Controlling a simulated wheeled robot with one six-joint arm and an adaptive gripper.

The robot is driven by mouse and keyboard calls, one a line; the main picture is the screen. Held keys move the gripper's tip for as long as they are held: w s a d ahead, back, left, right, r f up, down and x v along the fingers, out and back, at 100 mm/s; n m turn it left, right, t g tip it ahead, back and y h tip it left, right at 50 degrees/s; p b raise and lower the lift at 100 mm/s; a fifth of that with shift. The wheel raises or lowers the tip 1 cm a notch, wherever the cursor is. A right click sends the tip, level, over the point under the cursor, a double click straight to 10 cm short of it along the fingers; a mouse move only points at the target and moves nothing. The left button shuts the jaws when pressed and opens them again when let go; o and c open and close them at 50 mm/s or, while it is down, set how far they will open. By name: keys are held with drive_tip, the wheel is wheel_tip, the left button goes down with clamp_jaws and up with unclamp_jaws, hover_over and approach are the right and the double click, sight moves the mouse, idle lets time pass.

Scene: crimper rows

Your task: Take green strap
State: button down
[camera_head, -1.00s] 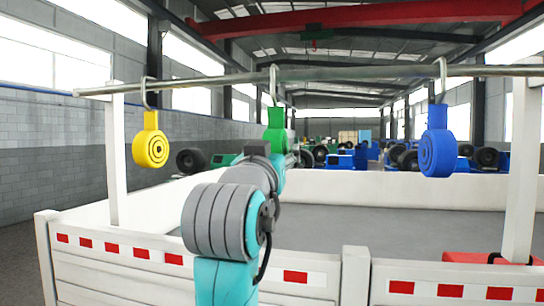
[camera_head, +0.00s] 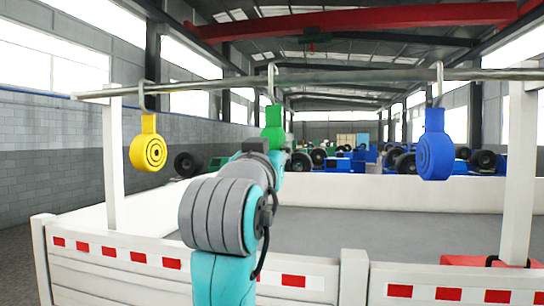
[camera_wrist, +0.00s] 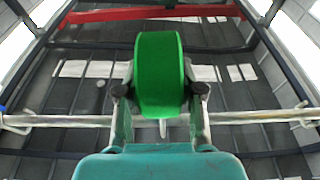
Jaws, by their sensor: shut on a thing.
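The green strap (camera_head: 273,125) is a rolled coil with a tab on top. It hangs from a hook on the metal rail (camera_head: 330,77), between the yellow and blue ones. In the wrist view the green strap (camera_wrist: 159,75) fills the space between the fingers of my gripper (camera_wrist: 160,92), which is shut on it. In the head view my arm hides the lower part of the strap and my gripper. The rail runs behind the strap in the wrist view (camera_wrist: 80,120).
A yellow strap (camera_head: 148,152) hangs at the left and a blue strap (camera_head: 435,152) at the right, both on hooks. White posts (camera_head: 113,160) hold the rail. Low white side panels (camera_head: 130,265) enclose a grey floor. A red box (camera_head: 490,261) sits at the right.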

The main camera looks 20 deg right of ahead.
drive_tip(key=shift+r, duration=1.2)
drive_tip(key=r+v, duration=0.2)
drive_tip(key=v, duration=0.9)
drive_tip(key=shift+s+a+r, duration=0.3)
drive_tip(key=shift+s+a, duration=0.05)
drive_tip(key=shift+s, duration=0.25)
